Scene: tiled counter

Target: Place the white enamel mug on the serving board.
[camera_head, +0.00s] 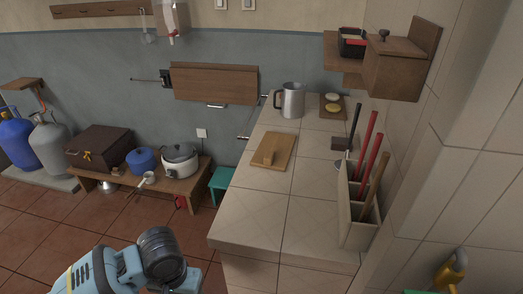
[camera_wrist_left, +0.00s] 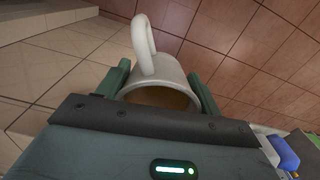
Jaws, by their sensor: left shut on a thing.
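The white enamel mug (camera_wrist_left: 172,68) is in my left gripper (camera_wrist_left: 160,75) in the left wrist view. The green fingers are on either side of its body, and its handle points up in the picture. The mug and the fingers cannot be seen in the head view, where only part of my left arm shows at the bottom. A light wooden board (camera_head: 283,161), which looks like the serving board, lies on the tiled counter. My right gripper is not in view.
A metal jug (camera_head: 292,100) stands behind the board on the counter (camera_head: 245,219). A small dark board (camera_head: 340,112) with round pale items is at the back right. A holder (camera_head: 352,222) with long-handled tools lines the right edge. The counter's front is clear.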

